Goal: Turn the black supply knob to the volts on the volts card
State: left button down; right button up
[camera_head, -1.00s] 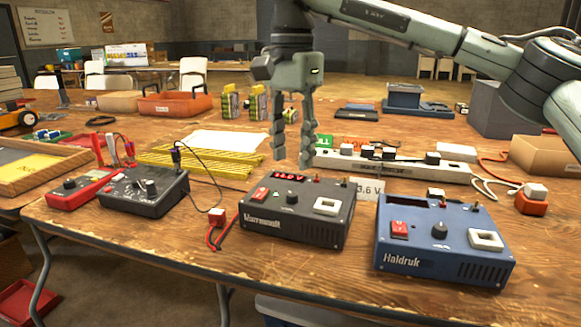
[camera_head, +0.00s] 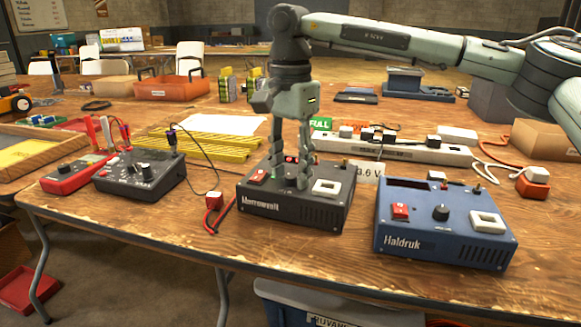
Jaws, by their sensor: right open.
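The black supply (camera_head: 325,211), marked Marrowelt, stands near the front of the table. It has a red switch (camera_head: 258,177) and a white-framed socket (camera_head: 326,187) on top. My right gripper (camera_head: 291,183) points down over the supply, its two fingers apart, with the tips at the knob's place. The knob is mostly hidden between the fingers, and I cannot tell whether they touch it. The supply's display is also covered by the fingers. The volts card (camera_head: 369,172) reads 3.6 V and stands behind the supply's right side, partly hidden. My left gripper is not in view.
A blue supply (camera_head: 392,246), marked Haldruk, with its own black knob (camera_head: 440,212), stands to the right. A dark meter (camera_head: 140,179) and a red meter (camera_head: 75,176) are to the left. A power strip (camera_head: 400,148) lies behind. Red and black leads lie beside the black supply.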

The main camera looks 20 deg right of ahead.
grip_shut()
jog(key=shift+m, duration=0.3)
